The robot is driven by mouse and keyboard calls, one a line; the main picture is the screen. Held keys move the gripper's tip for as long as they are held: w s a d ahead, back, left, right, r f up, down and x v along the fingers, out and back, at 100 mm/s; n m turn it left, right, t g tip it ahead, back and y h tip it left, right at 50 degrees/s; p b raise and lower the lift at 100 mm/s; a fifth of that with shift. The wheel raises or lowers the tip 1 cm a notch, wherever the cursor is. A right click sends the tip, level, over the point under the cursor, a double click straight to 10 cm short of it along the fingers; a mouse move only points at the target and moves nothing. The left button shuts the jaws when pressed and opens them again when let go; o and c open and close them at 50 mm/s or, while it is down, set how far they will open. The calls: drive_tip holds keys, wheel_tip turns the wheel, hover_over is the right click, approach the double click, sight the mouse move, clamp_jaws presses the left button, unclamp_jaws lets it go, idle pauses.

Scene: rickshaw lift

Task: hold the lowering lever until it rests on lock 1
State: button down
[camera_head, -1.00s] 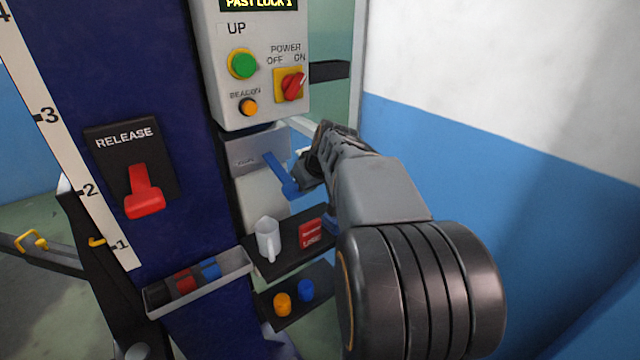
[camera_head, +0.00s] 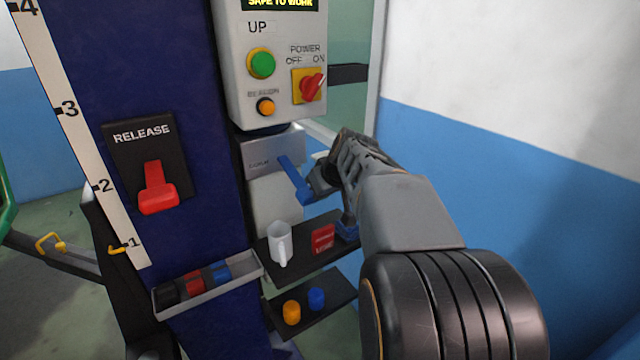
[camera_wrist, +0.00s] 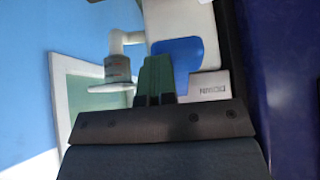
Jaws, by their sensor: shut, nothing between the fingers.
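The blue lowering lever (camera_head: 294,180) slants down and right from a grey housing under the control box. It also shows as a blue paddle in the wrist view (camera_wrist: 184,52), beside an upside-down DOWN label. My gripper (camera_head: 318,184) is shut with nothing between its fingers. Its tips are at the lever's lower end; whether they touch it I cannot tell. The dark green fingertips show in the wrist view (camera_wrist: 155,80). The display (camera_head: 280,4) reads SAFE TO WORK. A yellow pointer (camera_head: 117,248) is beside mark 1 on the white height scale (camera_head: 95,160).
A red RELEASE handle (camera_head: 157,188) is on the blue column. The control box (camera_head: 276,85) has a green UP button, an orange beacon button and a red power switch. A wall stands close at right.

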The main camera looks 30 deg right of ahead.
drive_tip(key=shift+r+p, duration=0.3)
drive_tip(key=shift+r, duration=0.4)
